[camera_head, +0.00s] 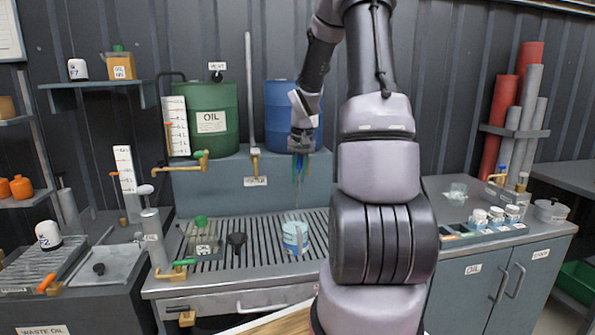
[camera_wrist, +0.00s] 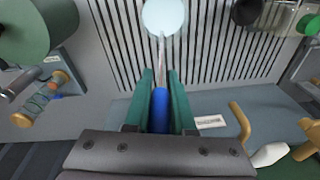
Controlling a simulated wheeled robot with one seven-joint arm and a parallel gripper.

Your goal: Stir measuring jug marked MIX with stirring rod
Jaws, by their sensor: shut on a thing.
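The measuring jug (camera_head: 296,241), pale with a blue marking, stands upright on the slatted drain grate (camera_head: 265,232). Its lettering is too small to read. In the wrist view its round pale top (camera_wrist: 163,15) lies at the top edge. My gripper (camera_head: 300,174) is above the jug and shut on the blue handle of the stirring rod (camera_wrist: 160,108). In the wrist view the handle sits between the green fingers of my gripper (camera_wrist: 161,80). The thin rod points down toward the jug; whether its tip is inside the rim I cannot tell.
A black funnel-like item (camera_head: 236,241) and a green-capped clear container (camera_head: 202,235) stand left of the jug on the grate. Green (camera_head: 208,118) and blue (camera_head: 283,100) drums stand behind on a raised ledge. Taps project from the ledge. Small jars (camera_head: 495,214) stand at right.

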